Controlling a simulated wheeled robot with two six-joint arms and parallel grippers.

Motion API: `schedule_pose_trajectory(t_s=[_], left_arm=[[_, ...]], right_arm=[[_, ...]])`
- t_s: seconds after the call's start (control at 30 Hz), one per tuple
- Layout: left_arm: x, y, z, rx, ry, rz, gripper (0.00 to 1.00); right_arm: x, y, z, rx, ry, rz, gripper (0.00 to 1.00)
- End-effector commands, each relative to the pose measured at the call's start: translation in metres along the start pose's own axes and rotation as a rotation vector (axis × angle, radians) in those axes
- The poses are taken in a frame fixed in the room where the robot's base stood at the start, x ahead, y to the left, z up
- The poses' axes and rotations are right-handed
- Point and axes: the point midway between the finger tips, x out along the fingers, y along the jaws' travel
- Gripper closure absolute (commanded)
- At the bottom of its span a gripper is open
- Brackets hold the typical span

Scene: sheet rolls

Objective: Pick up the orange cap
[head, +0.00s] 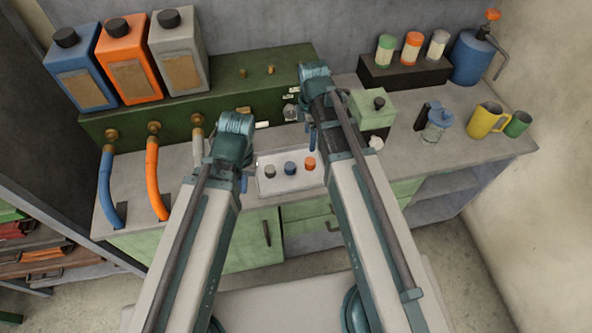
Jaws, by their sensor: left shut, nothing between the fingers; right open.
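The orange cap (310,163) sits on a white tray (268,187) on the grey counter, at the right end of a row with a blue cap (291,168) and a dark grey cap (270,171). My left gripper (244,184) is shut and empty, just left of the tray; my arm partly hides it. My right gripper (311,137) is open, behind and above the orange cap, apart from it in the picture. The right arm's wrist hides much of it, so its height over the tray is hard to tell.
A green box (371,109) stands right of my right arm, with a glass jar (436,126) and a yellow mug (484,120) further right. Blue (106,187) and orange (154,180) hoses hang at the left.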

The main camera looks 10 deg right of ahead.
Motion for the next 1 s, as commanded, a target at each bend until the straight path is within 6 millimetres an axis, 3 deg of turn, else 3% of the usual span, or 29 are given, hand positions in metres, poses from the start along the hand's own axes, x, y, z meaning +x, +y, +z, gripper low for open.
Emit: schedule_pose_trajectory(t_s=[0.43,1.0], left_arm=[[0.011,0.001,-0.001,0.0,0.0,0.0,1.0],[0.084,0.008,-0.005,0.0,0.0,0.0,1.0]], right_arm=[[0.011,0.005,0.005,-0.052,0.004,0.002,0.24],[0.085,0.005,0.005,-0.05,0.004,0.002,0.24]])
